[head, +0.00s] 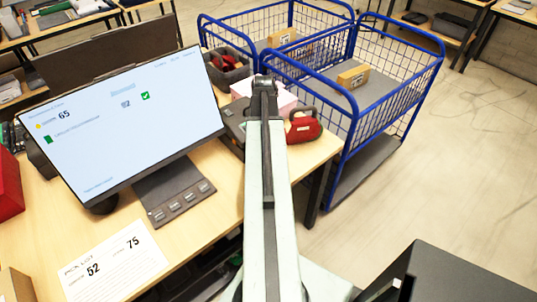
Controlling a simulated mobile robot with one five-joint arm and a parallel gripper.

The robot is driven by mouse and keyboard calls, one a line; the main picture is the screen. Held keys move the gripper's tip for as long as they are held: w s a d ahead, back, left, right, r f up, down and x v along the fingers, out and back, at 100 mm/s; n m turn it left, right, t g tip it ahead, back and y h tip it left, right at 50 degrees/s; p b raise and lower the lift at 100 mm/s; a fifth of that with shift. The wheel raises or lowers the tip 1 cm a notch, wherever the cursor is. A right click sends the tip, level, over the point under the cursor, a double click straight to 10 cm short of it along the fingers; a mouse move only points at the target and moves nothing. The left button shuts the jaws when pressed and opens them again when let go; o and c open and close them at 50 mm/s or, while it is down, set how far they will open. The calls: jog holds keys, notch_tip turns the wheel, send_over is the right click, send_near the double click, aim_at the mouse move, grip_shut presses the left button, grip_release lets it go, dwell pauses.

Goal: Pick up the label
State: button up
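My arm reaches away over the table, and my gripper (265,84) is at its far end, seen from behind. Its fingers are too small and hidden to tell whether they are open or shut. A pale pinkish-white item (283,100) lies just beyond and beside the gripper, partly covered by the arm. I cannot tell whether it is the label, and no other label is clear. A dark device (233,122) sits left of the arm, also partly hidden.
A monitor (125,125) and printed pick sheet (115,262) are on the wooden table (195,232). A red tape dispenser (303,127) sits right of the arm. Blue wire carts (372,92) holding small boxes stand behind.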

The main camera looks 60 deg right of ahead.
jog(key=shift+f+b, duration=0.3)
jog(key=shift+f, duration=0.65)
jog(key=shift+r, duration=0.2)
jog(key=shift+s, duration=0.1)
jog(key=c, duration=0.9)
jog(key=shift+r+p, duration=0.1)
jog(key=shift+p, duration=0.2)
jog(key=s+r+p, duration=0.1)
jog(key=r+p, duration=0.9)
jog(key=s+a+r+p, duration=0.1)
jog(key=r+p, duration=0.3)
jog(key=shift+s+r+p, duration=0.3)
jog(key=shift+r+p, duration=0.1)
